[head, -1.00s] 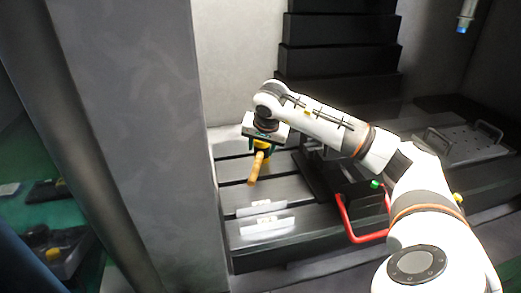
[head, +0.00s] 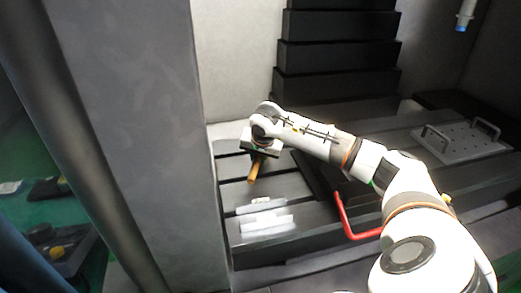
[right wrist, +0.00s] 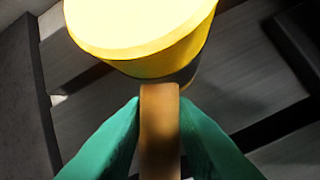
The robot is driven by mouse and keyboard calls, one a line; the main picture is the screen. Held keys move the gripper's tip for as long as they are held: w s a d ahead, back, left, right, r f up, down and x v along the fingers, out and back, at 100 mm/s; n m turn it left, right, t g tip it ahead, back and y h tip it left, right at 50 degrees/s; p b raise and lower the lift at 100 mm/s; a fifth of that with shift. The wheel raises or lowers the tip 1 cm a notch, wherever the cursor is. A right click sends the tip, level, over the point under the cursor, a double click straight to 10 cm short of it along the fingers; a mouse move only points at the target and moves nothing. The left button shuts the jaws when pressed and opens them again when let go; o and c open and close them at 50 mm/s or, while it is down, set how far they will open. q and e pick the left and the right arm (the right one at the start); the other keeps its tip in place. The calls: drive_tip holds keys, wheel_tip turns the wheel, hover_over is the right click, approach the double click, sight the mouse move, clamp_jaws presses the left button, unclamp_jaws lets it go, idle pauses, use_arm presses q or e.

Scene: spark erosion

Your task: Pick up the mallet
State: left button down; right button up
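The mallet has a yellow head (right wrist: 140,25) and a wooden handle (head: 254,171). In the head view the handle shows below my right gripper (head: 260,154), over the dark slotted table, and the head is mostly hidden by the gripper. In the right wrist view the green fingers of my right gripper (right wrist: 160,105) sit on both sides of the handle (right wrist: 160,130), just beyond the head, and their tips appear to touch it. I cannot tell whether the mallet rests on the table. My left gripper is not in view.
Two pale blocks (head: 266,222) lie on the slotted table (head: 300,192) nearer me. A plate with two handles (head: 462,141) lies at the right. A grey column (head: 150,120) rises close on the left.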

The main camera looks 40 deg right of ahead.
clamp_jaws()
drive_tip(key=shift+w+r, duration=0.1)
wheel_tip(320, 180, up, 10)
drive_tip(key=shift+f+b, duration=0.1)
drive_tip(key=shift+b, duration=0.5)
wheel_tip(320, 180, up, 9)
drive_tip(key=p, duration=0.8)
drive_tip(key=shift+p, duration=0.3)
